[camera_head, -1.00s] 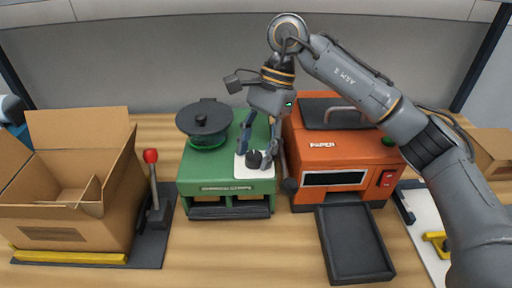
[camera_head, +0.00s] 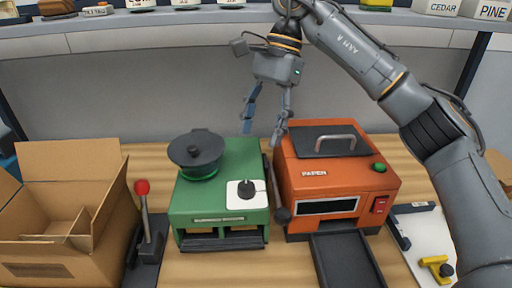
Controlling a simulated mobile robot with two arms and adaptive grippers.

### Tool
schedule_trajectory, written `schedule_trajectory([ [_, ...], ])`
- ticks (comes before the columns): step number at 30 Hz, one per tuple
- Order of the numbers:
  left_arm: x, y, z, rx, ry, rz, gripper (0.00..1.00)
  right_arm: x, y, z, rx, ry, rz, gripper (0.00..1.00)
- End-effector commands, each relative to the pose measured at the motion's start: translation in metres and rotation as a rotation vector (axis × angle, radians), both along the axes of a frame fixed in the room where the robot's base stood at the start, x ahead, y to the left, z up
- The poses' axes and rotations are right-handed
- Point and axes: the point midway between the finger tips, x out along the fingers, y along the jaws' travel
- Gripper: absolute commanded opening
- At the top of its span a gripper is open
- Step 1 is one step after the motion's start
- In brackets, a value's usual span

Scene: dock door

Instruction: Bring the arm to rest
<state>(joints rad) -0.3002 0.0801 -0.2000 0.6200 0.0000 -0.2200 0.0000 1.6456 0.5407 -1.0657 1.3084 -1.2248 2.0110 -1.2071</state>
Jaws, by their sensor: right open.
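My right gripper (camera_head: 264,118) is open and empty. It hangs in the air above the back edge of the green machine (camera_head: 218,206) and the orange machine (camera_head: 338,183), apart from both. My right arm (camera_head: 375,60) reaches in from the right side and bends down at the wrist near the top of the view. The black knob (camera_head: 247,189) on the green machine's white plate is uncovered. My left gripper is not in view.
An open cardboard box (camera_head: 75,200) and a red-knobbed lever (camera_head: 142,188) stand at the left. A dark tray (camera_head: 346,262) juts from the orange machine's front. A white board (camera_head: 423,240) with a yellow tool lies at the right. A shelf (camera_head: 200,30) with labelled blocks runs behind.

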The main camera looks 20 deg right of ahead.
Motion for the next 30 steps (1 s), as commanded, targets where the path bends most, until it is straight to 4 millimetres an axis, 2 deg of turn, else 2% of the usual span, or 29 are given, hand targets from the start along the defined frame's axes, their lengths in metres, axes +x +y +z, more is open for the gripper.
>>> schedule_trajectory([
  [3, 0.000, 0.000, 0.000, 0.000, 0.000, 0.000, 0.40, 0.002, -0.003, 0.007, 0.001, 0.000, -0.003, 0.57],
  [13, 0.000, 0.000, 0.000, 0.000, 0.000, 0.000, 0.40, 0.002, -0.003, 0.009, 0.001, 0.000, -0.001, 0.57],
  [16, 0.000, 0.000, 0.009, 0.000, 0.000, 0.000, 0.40, 0.002, -0.003, 0.018, 0.002, -0.001, -0.002, 0.57],
  [20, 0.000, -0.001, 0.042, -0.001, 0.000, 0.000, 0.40, 0.002, -0.003, 0.051, 0.002, -0.001, -0.001, 0.57],
  [27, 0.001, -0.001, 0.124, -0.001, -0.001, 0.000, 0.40, 0.002, -0.003, 0.133, 0.001, 0.000, -0.001, 0.57],
  [30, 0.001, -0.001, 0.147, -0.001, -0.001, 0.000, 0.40, 0.002, -0.003, 0.155, 0.001, 0.000, -0.001, 0.57],
])
